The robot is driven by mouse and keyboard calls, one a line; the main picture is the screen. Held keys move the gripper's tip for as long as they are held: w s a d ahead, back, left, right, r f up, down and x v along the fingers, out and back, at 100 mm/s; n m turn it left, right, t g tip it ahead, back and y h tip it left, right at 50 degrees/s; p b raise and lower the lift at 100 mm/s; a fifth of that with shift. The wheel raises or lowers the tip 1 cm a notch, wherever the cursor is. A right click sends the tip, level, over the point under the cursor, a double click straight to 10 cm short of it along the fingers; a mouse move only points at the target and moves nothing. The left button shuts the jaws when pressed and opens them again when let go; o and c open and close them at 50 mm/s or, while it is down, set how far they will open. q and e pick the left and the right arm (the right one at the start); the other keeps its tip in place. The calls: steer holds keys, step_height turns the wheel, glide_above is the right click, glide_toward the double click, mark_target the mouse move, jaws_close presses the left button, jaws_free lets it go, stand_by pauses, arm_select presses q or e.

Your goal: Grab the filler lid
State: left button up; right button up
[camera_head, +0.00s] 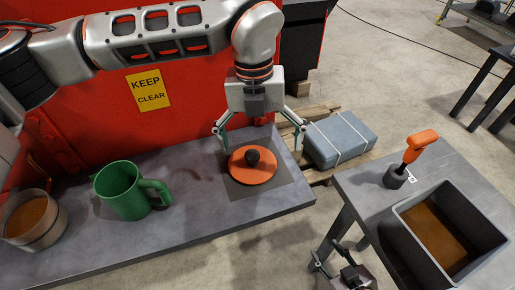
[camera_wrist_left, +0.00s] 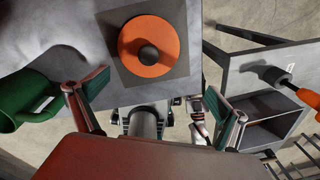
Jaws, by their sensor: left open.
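The filler lid (camera_head: 252,171) is an orange disc with a black knob, lying flat on a dark square patch of the grey table. It also shows in the left wrist view (camera_wrist_left: 136,62), near the top. My left gripper (camera_head: 258,130) points down above the lid, open and empty, its fingers spread wider than the knob. In the left wrist view its two fingers (camera_wrist_left: 159,85) stand apart, with the lid beyond them. My right gripper (camera_head: 339,256) is low in the head view, beside the right table, with its fingers apart and nothing between them; part of it is cut off.
A green mug (camera_head: 120,190) and a round container of brown contents (camera_head: 32,238) stand left on the table. A red machine (camera_head: 190,105) rises behind. A grey bin (camera_head: 415,240) and an orange-handled tool (camera_head: 421,142) in a holder are on the right table (camera_head: 362,190).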

mark_target(252, 154)
arm_select(q)
steer(key=shift+w+a+r+n+t+y, duration=0.2)
steer(key=shift+w+a, duration=0.2)
steer(key=shift+w, duration=0.25)
steer(key=shift+w+a+r+n+t+y, duration=0.1)
steer(key=shift+w+a+y, duration=0.1)
steer(key=shift+w+a, duration=0.3)
step_height(252, 154, down, 2)
steer(key=shift+f, duration=0.15)
step_height(252, 154, down, 5)
steer(key=shift+s+r+b, duration=0.1)
steer(key=shift+b, duration=0.4)
steer(key=shift+f, duration=0.25)
steer(key=shift+r, duration=0.1)
steer(key=c, duration=2.3)
steer(key=shift+a, duration=0.1)
steer(key=c, duration=0.6)
arm_select(e)
steer(key=shift+s+d+f, duration=0.15)
steer(key=shift+f, duration=0.55)
